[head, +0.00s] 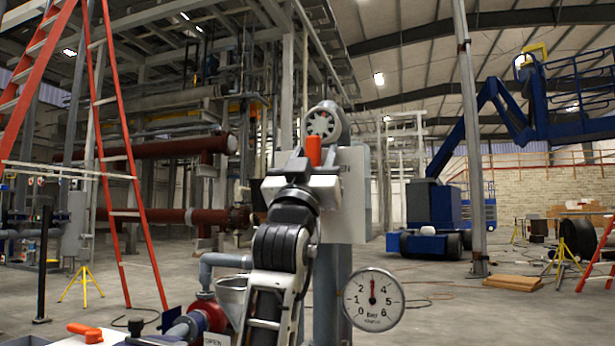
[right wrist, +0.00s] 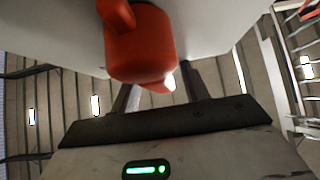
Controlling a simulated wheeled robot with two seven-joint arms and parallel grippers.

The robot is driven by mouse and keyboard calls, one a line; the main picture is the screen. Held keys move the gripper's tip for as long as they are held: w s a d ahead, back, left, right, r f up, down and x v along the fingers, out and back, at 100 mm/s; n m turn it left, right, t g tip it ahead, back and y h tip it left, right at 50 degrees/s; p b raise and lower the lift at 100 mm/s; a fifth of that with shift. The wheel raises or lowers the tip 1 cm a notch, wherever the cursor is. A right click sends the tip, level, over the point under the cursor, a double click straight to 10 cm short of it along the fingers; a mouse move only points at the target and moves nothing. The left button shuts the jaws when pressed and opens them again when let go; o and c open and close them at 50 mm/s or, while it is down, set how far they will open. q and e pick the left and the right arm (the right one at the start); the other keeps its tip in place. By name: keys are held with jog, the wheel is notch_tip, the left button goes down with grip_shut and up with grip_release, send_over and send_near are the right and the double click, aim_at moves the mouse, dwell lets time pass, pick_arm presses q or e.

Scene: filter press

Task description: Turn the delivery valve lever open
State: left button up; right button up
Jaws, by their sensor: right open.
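An orange-red lever handle (head: 313,150) stands upright in front of a pale plate (head: 350,190) at the centre of the head view. My right gripper (head: 312,162) is open, with its dark fingers pointing up on either side of the lever's lower part. In the right wrist view the lever (right wrist: 140,45) fills the top centre, in front of and between the fingers (right wrist: 158,88). I cannot tell whether either finger touches it. The lever's pivot is hidden. My left gripper is out of view.
A round gauge (head: 373,299) stands right of my right arm, its needle near 3. A second orange handle (head: 85,332), a grey funnel (head: 231,294) and pipework are at lower left. A red ladder (head: 125,160) stands at left. A blue lift (head: 432,210) is far right.

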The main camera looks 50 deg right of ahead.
pick_arm(q)
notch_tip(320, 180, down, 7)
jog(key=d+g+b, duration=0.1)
jog(key=b, duration=0.2)
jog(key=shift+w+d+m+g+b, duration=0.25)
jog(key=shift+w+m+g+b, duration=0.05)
jog(key=shift+b, duration=0.1)
pick_arm(e)
jog(key=v, duration=1.5)
jog(key=shift+a+f, duration=0.2)
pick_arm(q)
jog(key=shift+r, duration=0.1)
pick_arm(e)
jog(key=shift+s, duration=0.1)
